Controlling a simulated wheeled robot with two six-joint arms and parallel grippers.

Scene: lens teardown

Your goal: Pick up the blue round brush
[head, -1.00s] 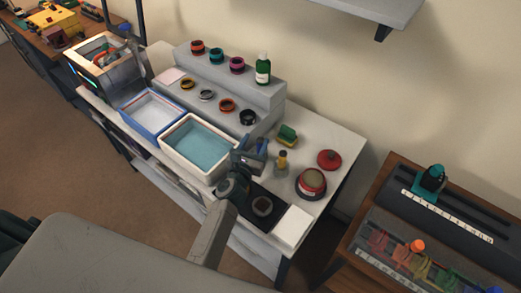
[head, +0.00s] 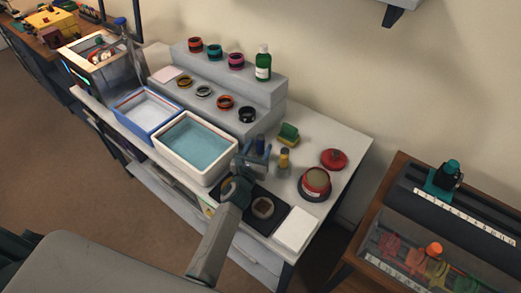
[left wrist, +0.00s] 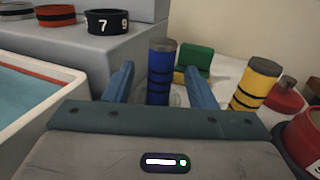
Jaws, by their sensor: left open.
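The blue round brush (left wrist: 161,72) stands upright in the left wrist view, a blue cylinder with dark bands and a dark top. In the head view the blue brush (head: 260,142) shows just beyond my left gripper (head: 256,155). My left gripper is open, its two blue fingers pointing at the brush, which appears between them in the wrist view. It does not hold the brush. The brush's lower end is hidden behind the gripper body. My right gripper is not in view.
A yellow banded brush (left wrist: 257,85) stands just right of the fingers. A green and yellow sponge (head: 288,133) lies behind. The water tray (head: 163,148) and stepped grey stand (head: 225,75) are to the left. A red-topped round tin (head: 315,183) is at right.

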